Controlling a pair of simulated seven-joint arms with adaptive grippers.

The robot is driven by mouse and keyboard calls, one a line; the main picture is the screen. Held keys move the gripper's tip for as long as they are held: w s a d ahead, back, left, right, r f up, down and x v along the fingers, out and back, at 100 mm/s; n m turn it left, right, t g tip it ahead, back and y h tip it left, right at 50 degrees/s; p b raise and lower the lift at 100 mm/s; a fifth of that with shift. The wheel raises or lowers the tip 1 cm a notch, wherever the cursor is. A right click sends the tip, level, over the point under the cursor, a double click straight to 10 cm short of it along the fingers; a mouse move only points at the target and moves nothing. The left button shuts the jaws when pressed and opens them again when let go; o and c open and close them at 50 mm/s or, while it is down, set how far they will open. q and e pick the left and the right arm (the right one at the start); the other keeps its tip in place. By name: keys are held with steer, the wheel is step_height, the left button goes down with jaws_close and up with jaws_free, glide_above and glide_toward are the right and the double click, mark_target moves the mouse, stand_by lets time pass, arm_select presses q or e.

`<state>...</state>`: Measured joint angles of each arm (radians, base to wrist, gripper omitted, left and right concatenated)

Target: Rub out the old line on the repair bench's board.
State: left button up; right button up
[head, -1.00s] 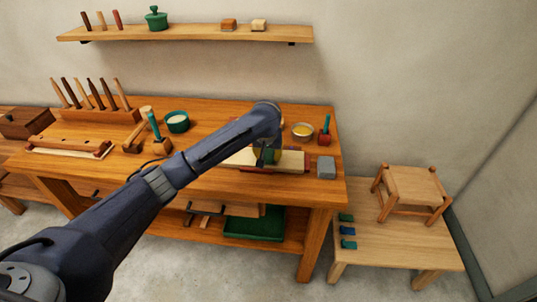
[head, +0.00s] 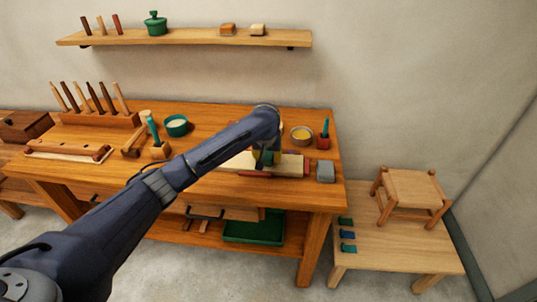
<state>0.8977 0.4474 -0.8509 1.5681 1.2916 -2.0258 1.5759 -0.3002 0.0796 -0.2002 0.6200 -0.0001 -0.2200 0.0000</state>
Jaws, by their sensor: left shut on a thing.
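The pale board (head: 288,168) lies on the repair bench (head: 205,188) near its front right edge, with a dark red strip along its front. My left gripper (head: 265,158) is over the board, pointing down. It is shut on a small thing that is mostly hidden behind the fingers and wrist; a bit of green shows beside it. I cannot tell whether that thing touches the board. The old line cannot be made out. My left arm covers part of the board's left side. My right gripper is not in view.
Close to the board are a grey block (head: 325,172), a bowl of yellow stuff (head: 301,135) and a red pot with a green handle (head: 324,140). A green bowl (head: 176,126) stands farther left. A small stool (head: 410,188) stands on a low table at the right.

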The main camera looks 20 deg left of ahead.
arm_select(q)
steer(key=shift+s+d+f, duration=0.15)
steer(key=shift+s+f, duration=0.05)
steer(key=shift+s, duration=0.4)
steer(key=shift+w+a+r, duration=0.1)
steer(key=shift+w+a, duration=0.05)
steer(key=shift+w, duration=0.6)
steer(key=shift+w+a, duration=0.15)
steer(key=shift+w, duration=0.55)
steer(key=shift+s, duration=0.1)
steer(key=shift+s+d+r, duration=0.1)
steer(key=shift+s+d, duration=0.05)
steer(key=shift+s, duration=0.55)
steer(key=shift+s+d+r, duration=0.1)
steer(key=shift+s, duration=0.55)
steer(key=shift+r, duration=2.95)
